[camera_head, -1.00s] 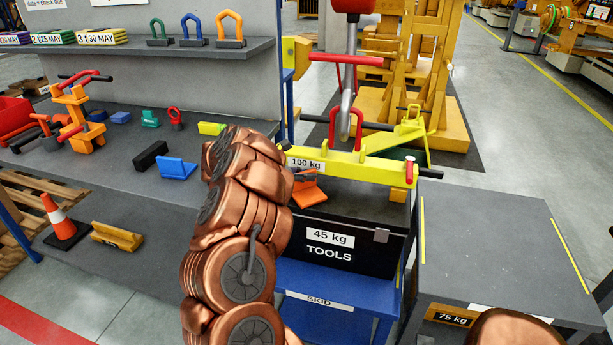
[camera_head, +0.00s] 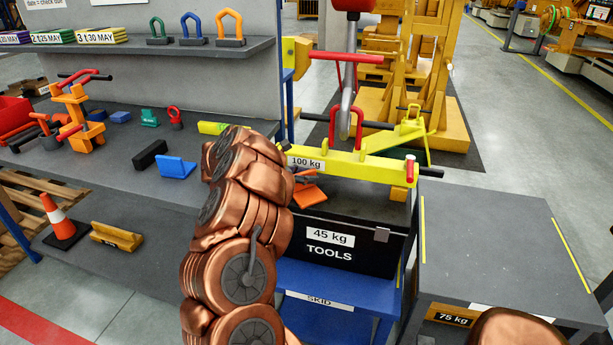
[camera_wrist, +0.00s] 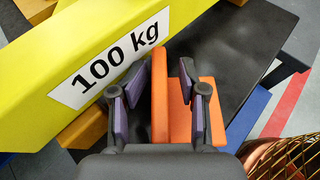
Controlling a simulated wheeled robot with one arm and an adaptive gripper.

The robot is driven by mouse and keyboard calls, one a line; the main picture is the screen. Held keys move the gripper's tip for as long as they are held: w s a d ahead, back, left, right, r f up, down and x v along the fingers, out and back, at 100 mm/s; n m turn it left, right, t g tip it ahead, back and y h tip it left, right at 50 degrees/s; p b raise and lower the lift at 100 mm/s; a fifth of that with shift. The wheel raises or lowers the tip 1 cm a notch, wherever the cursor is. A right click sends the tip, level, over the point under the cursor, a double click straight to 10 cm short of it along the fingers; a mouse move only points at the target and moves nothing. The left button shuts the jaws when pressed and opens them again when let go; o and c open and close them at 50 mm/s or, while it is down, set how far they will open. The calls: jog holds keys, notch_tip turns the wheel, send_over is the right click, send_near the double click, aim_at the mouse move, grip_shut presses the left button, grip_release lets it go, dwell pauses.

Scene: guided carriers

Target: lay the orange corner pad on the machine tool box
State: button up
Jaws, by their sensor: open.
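The orange corner pad (camera_head: 309,196) shows at the left end of the black machine tool box (camera_head: 376,262), by its lid. I cannot tell whether it touches the lid. In the wrist view the pad (camera_wrist: 160,100) has one flange upright and the other lying to the right, over the dark lid (camera_wrist: 240,40). My gripper (camera_wrist: 160,95) is open, with its purple-padded fingers on either side of the upright flange and a gap at the left finger. In the head view my copper arm hides most of the gripper.
A yellow 100 kg beam (camera_head: 345,166) hangs from a hook (camera_head: 346,110) close above the box and beside my gripper. The box stands on a blue skid (camera_head: 350,290). A blue corner pad (camera_head: 176,167) lies on the bench at left. A grey 75 kg table (camera_head: 490,245) stands at right.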

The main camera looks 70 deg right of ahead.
jog(key=shift+w, duration=0.1)
jog(key=v, duration=1.2)
jog(key=shift+r, duration=0.1)
